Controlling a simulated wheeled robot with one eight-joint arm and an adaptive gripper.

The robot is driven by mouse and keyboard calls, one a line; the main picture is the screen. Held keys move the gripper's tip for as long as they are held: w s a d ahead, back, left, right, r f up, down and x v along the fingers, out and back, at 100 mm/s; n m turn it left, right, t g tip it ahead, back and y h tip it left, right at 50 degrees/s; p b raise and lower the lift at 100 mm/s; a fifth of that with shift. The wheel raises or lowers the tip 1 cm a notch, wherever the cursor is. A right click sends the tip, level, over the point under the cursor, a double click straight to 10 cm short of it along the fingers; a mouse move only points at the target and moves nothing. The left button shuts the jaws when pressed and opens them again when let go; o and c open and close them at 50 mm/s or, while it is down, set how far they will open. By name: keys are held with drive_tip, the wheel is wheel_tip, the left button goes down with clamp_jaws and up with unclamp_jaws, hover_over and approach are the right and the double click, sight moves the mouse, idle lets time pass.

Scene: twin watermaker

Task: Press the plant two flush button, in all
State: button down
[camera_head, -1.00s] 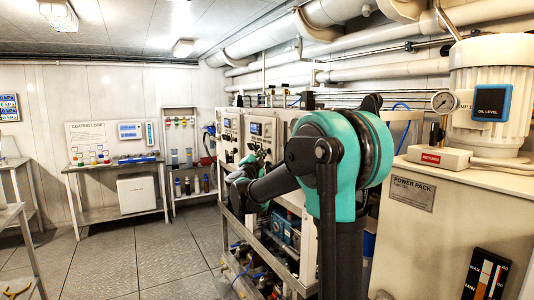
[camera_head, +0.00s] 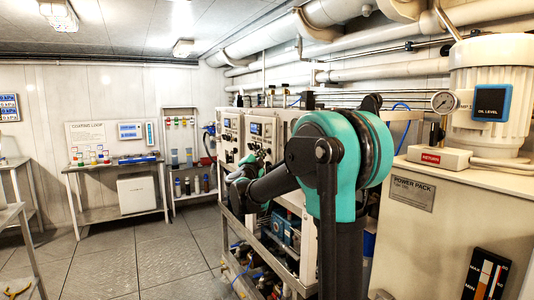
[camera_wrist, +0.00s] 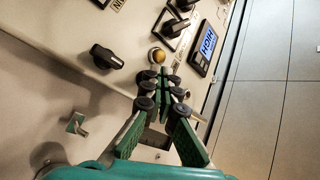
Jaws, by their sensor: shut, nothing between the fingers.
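In the wrist view a round amber button (camera_wrist: 158,55) sits on the pale control panel (camera_wrist: 70,25). Its label cannot be read, so I cannot tell whether it is the plant two flush button. My gripper (camera_wrist: 165,76) is shut and empty, its green fingers pointing at the panel. The fingertips appear just below the amber button; whether they touch the panel cannot be told. A lit blue display (camera_wrist: 206,42) is right of the button.
A small toggle or key (camera_wrist: 77,124) sticks out at lower left. In the head view the power pack (camera_head: 450,225) stands close on the right. The floor (camera_head: 120,255) on the left is open.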

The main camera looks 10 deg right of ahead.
drive_tip(key=shift+s+a, duration=0.2)
drive_tip(key=shift+a, duration=0.35)
drive_tip(key=a, duration=0.1)
drive_tip(key=s+a, duration=0.1)
drive_tip(key=a, duration=0.2)
drive_tip(key=shift+s+a, duration=0.25)
drive_tip(key=shift+a, duration=0.15)
idle(0.5)
